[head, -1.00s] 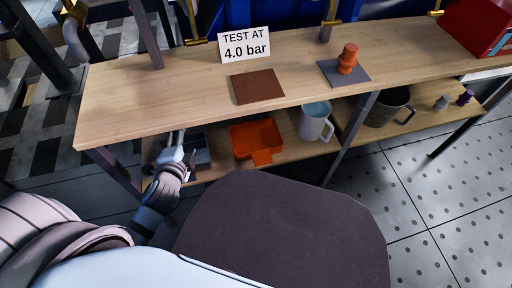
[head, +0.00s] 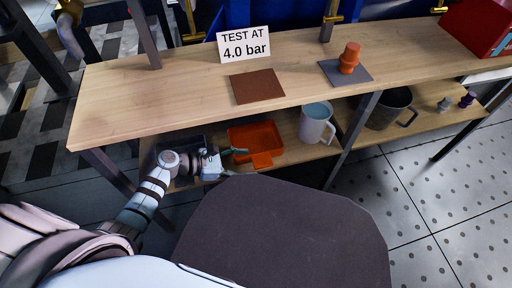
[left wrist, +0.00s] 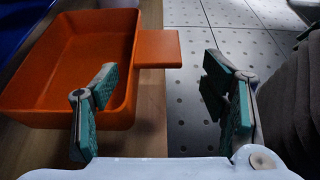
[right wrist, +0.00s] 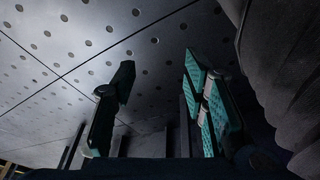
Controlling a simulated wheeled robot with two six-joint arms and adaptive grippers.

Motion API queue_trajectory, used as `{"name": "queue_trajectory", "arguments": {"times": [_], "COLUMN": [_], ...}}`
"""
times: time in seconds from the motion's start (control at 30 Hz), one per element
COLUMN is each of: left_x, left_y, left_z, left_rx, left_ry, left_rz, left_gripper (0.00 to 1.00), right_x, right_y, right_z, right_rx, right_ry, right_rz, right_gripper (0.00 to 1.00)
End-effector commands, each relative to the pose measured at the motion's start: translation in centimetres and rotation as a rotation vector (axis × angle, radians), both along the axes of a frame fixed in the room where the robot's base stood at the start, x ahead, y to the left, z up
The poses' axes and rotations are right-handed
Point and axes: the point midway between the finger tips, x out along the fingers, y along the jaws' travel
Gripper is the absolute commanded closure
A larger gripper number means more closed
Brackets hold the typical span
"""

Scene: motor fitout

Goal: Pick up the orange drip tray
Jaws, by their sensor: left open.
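The orange drip tray (head: 258,138) lies on the lower shelf, a shallow rectangular tray with a flat tab handle on its near side. In the left wrist view the tray (left wrist: 75,58) fills the upper left, and its tab handle (left wrist: 158,48) points right, ahead of the space between the fingers. My left gripper (head: 238,154) is at the shelf's front edge beside the tray. In the left wrist view my left gripper (left wrist: 160,105) is open and empty, its left finger overlapping the tray's wall in the picture. My right gripper (right wrist: 160,90) is open and empty over the floor.
The upper worktop (head: 180,95) overhangs the lower shelf. A white mug (head: 315,125) stands right of the tray and a dark mug (head: 388,107) stands beyond a metal leg (head: 354,130). A dark bin (head: 183,148) is left of the tray. The worktop holds an orange fitting (head: 348,58).

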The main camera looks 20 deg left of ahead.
Motion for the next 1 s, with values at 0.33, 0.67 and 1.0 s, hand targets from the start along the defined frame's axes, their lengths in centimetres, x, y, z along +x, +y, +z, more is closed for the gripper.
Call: {"name": "queue_trajectory", "arguments": {"times": [0.33,0.67,1.0], "left_x": [2.1,2.1,2.1], "left_y": [-2.7,-2.7,-2.7], "left_z": [-1.2,-1.2,-1.2], "left_rx": [-0.002,-0.002,-0.003], "left_ry": [0.001,0.000,0.000], "left_rz": [0.002,0.002,0.002], "left_gripper": [0.33,0.73,1.00], "right_x": [-0.7,-0.6,-0.7], "right_y": [0.4,0.4,0.3], "right_z": [3.5,3.5,3.4], "right_rx": [-0.008,-0.008,-0.009], "right_ry": [0.019,0.019,0.020], "right_rz": [0.024,0.024,0.024], "right_gripper": [0.60,0.60,0.60]}}
